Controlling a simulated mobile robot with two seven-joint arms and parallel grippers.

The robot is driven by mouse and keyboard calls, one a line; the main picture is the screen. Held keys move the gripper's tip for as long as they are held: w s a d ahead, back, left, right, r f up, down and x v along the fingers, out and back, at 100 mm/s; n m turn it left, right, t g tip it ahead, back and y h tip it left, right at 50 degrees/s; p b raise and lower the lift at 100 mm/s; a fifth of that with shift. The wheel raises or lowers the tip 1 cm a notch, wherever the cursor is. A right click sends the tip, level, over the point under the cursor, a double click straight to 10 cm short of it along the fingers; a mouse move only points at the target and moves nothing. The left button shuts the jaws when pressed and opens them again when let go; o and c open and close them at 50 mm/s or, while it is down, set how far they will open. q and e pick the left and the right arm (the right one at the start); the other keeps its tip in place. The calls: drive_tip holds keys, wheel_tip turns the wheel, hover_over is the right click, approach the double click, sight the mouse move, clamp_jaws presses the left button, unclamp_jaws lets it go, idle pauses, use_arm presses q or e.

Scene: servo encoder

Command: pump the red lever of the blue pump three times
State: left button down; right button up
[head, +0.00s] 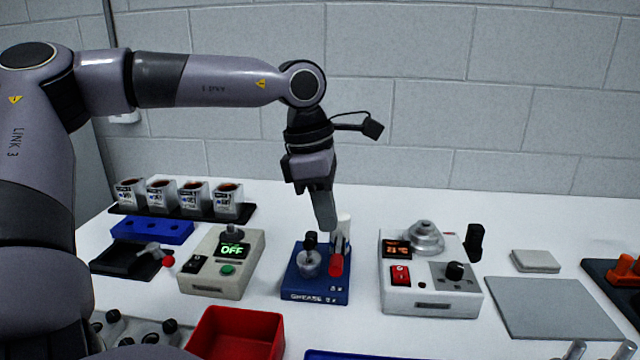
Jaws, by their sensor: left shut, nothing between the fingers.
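The blue pump (303,288), with "GREASE" lettered on its front, stands on the white table in the middle of the head view. Its red lever (336,265) is on the right part of its top. A grey round part (309,264) with a black knob is to the left of the lever. My left gripper (326,224) points down just above and behind the lever, shut and empty. I cannot tell whether its tips touch the pump. A white cylinder (344,226) shows behind the lever, partly hidden by the fingers. My right gripper is not in view.
A beige box (222,262) with a green OFF display stands left of the pump, and a white device (431,293) with a red switch stands right. A red bin (236,335) is in front. Several cups (194,196) stand at the back left. A grey mat (553,308) lies at the right.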

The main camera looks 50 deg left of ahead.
sight(335, 259)
use_arm(q)
drive_tip(key=f, duration=0.5)
drive_tip(key=shift+w+d+f, duration=0.35)
drive_tip(key=shift+w+d, duration=0.05)
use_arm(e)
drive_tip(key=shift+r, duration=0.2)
